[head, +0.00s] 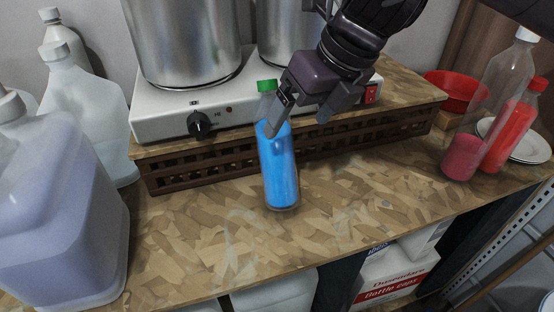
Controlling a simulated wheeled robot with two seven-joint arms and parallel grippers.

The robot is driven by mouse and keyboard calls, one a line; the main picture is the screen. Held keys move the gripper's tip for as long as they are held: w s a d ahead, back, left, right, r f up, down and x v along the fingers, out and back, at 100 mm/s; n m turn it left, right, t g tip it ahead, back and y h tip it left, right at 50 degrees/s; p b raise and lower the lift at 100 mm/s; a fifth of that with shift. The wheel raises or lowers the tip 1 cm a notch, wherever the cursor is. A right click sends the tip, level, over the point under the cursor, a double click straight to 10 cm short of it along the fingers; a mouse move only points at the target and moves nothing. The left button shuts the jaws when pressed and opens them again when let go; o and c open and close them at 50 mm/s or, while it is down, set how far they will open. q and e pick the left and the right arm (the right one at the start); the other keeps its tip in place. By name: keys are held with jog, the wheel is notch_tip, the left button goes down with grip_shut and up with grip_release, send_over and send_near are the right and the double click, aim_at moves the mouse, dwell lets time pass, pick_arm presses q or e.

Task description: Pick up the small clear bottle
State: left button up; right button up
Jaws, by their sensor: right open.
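A small clear bottle (279,172) with blue liquid and a green cap stands upright on the wooden worktop, in the middle of the head view. My right gripper (298,124) comes down from the top right. Its jaws are open and hold nothing. One finger overlaps the bottle's neck and shoulder in the picture and hides part of them. The other finger is to the right of the bottle. I cannot tell whether the near finger touches the bottle. My left gripper is not in view.
A hot plate unit (160,122) with steel pots stands on a wooden riser (200,170) behind the bottle. Large jugs (60,205) crowd the left. Bottles with red liquid (510,125), a red bowl (455,90) and plates are at right. The worktop (340,200) in front is clear.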

aim_at(286, 136)
jog(key=shift+w+a+f, duration=0.1)
jog(key=shift+w+f, duration=0.6)
jog(key=shift+f, duration=0.25)
jog(key=shift+a+f, duration=0.3)
jog(key=shift+f, duration=0.2)
jog(key=shift+a+f, duration=0.25)
jog(key=shift+f, duration=0.25)
jog(key=x, duration=0.4)
jog(key=shift+w+a+f, duration=0.15)
jog(key=shift+a+f, duration=0.1)
jog(key=shift+a, duration=0.05)
jog(key=c, duration=1.4)
jog(key=shift+r+p, duration=0.15)
jog(key=shift+p, duration=0.15)
jog(key=shift+c, duration=0.8)
